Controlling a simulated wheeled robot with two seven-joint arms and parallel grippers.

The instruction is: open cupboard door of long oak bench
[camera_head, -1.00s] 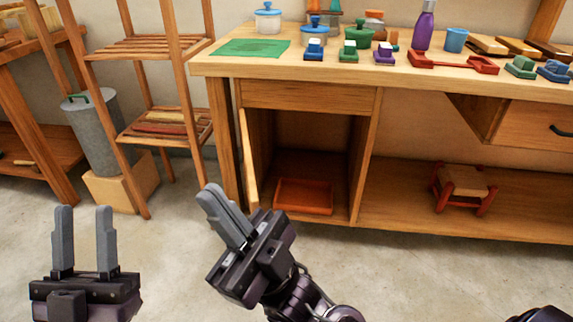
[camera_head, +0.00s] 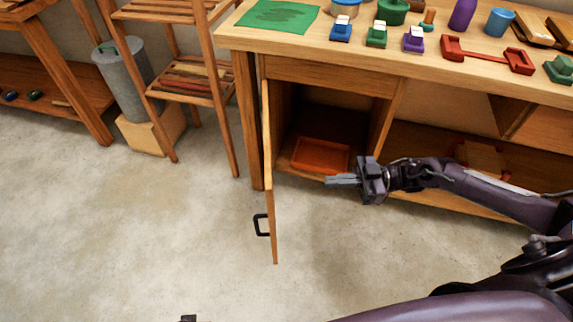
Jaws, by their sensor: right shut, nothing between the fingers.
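The long oak bench (camera_head: 330,72) stands across the upper right. Its cupboard door (camera_head: 268,185) stands wide open, seen nearly edge-on, swung out from the left side of the cupboard. The door's black handle (camera_head: 260,225) is on its left-hand face. The cupboard interior is exposed, with an orange-red tray (camera_head: 320,155) on its floor. My right gripper (camera_head: 342,181) is shut and empty, in front of the cupboard opening and to the right of the door, apart from it. My left gripper is out of view, apart from a small dark part at the bottom edge that I cannot identify.
A wooden shelf rack (camera_head: 185,75) and a grey bin (camera_head: 122,80) on a wooden block stand to the left. The benchtop holds a green mat (camera_head: 278,15), several small coloured blocks and a purple bottle (camera_head: 463,14). Open floor lies left of the door.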

